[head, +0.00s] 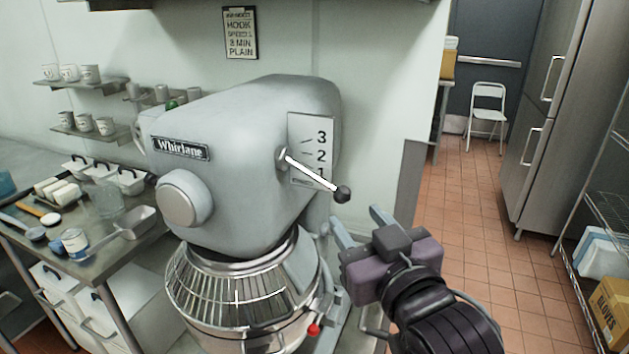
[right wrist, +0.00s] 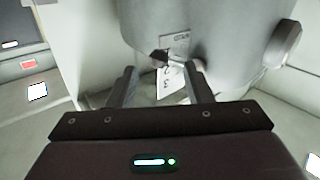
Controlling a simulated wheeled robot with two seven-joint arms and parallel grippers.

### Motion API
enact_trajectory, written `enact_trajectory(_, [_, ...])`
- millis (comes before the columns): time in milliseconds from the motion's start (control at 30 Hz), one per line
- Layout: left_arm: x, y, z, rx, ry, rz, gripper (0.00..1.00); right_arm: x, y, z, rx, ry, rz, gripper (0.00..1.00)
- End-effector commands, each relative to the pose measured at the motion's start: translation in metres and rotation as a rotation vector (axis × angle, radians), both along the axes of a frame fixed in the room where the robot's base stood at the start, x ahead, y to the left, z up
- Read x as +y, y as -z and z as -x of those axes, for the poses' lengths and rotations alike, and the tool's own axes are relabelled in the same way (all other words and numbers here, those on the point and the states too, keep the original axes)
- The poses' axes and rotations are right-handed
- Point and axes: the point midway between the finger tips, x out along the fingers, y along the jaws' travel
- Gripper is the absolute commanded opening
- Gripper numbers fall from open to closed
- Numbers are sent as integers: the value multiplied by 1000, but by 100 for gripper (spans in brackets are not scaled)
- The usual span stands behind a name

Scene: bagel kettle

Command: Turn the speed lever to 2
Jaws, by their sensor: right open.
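The speed lever (head: 312,173) is a pale rod with a dark ball knob (head: 342,194) on the side of the grey mixer (head: 262,110). It slopes down to the right across the white number plate (head: 311,130), which reads 3, 2, 1 from top to bottom; the knob sits lower than the 1. My right gripper (head: 355,220) is open and empty, just below and right of the knob, apart from it. In the right wrist view the plate (right wrist: 174,48) shows beyond the open fingers (right wrist: 163,82). My left gripper is not in view.
A wire guard and bowl (head: 245,290) sit under the mixer head, with a red knob (head: 313,330) beside them. A cluttered steel table (head: 110,255) stands at left. A sign (head: 240,33) hangs on the wall. Open tiled floor (head: 460,220) lies at right, before a steel fridge (head: 545,120).

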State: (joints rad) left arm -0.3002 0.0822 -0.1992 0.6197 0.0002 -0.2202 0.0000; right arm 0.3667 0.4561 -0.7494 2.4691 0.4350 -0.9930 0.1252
Motion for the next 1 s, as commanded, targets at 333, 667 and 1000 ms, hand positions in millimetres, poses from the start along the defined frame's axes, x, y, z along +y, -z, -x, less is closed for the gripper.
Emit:
enact_trajectory(333, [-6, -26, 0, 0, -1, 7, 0, 18, -7, -42, -4, 0, -2, 46])
enact_trajectory(667, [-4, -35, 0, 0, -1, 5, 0, 29, -3, -69, -3, -2, -2, 46])
enact_trajectory(1000, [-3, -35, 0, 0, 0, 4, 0, 29, -2, -69, -3, -2, -2, 32])
